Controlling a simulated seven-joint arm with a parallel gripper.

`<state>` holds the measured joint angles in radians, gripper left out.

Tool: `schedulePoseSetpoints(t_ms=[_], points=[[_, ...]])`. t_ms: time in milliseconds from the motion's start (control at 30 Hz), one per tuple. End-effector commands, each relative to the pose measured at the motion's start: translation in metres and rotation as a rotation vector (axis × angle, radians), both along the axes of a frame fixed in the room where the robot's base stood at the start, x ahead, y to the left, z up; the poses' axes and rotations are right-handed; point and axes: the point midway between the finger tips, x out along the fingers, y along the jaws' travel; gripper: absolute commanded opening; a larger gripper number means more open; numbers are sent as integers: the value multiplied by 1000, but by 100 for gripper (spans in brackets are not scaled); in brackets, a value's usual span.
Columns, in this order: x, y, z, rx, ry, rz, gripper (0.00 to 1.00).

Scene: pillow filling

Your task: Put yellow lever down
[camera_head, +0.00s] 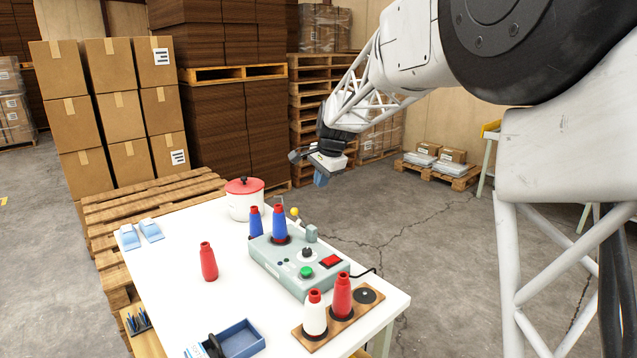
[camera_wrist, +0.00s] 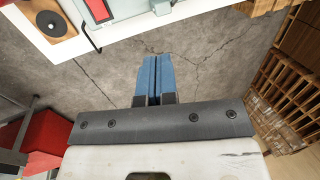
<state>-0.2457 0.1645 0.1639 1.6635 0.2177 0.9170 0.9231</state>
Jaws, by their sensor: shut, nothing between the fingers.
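The yellow lever (camera_head: 294,212) is a small yellow knob on a short stem at the back of the grey-green control box (camera_head: 268,262) on the white table. The knob stands up above the box, beside the blue cone-shaped spool. My gripper (camera_head: 321,179) is above and behind the lever, to its right in the head view, apart from it and past the table's far edge. In the wrist view my gripper's blue fingers (camera_wrist: 153,58) are together and empty, over the concrete floor. The lever is not in the wrist view.
The box carries a red switch (camera_head: 330,261), a green button (camera_head: 306,272) and a dark knob.

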Motion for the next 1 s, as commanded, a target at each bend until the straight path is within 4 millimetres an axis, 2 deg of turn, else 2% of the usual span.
schedulePoseSetpoints(t_ms=[633, 800, 1000], points=[[17, 22, -87, 0, 1, 1, 0], [22, 42, -92, -1, 1, 3, 0], [25, 54, -96, -1, 0, 1, 0]])
